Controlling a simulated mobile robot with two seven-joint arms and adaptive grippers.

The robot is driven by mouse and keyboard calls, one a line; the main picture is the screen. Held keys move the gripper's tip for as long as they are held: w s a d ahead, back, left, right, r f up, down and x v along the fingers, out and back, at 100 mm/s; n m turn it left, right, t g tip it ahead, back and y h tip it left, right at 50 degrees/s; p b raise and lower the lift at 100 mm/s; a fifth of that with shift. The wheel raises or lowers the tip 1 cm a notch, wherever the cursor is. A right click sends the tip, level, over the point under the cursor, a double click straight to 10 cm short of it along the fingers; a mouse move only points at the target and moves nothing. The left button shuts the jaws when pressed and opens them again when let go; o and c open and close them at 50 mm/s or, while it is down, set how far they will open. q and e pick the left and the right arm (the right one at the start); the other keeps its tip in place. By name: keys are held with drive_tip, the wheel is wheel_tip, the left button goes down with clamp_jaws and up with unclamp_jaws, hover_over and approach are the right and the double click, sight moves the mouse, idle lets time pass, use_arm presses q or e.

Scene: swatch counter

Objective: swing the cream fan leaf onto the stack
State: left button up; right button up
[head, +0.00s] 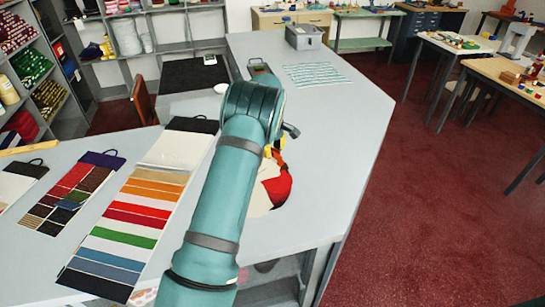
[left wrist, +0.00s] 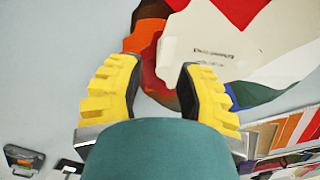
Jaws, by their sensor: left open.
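The fan of colour swatches lies on the grey counter, partly hidden by my left arm in the head view. Its red leaf (head: 278,188) and part of a cream leaf (head: 258,203) show beside the arm. In the left wrist view the cream leaf (left wrist: 205,42) with small print is on top, over orange (left wrist: 143,38), dark red, brown, green and blue leaves. A red leaf (left wrist: 240,8) shows above it. My left gripper (left wrist: 158,76) is open, its yellow fingers apart over the near edge of the fan; contact cannot be told. My right gripper is not in view.
Striped swatch cards (head: 130,215) lie left of the arm, with a dark one (head: 75,190) farther left. A grey box (head: 303,37) and a pale striped sheet (head: 313,75) lie at the far end. The counter right of the fan is clear up to its edge.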

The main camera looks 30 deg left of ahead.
use_arm(q)
wheel_tip(320, 180, up, 8)
idle(0.5)
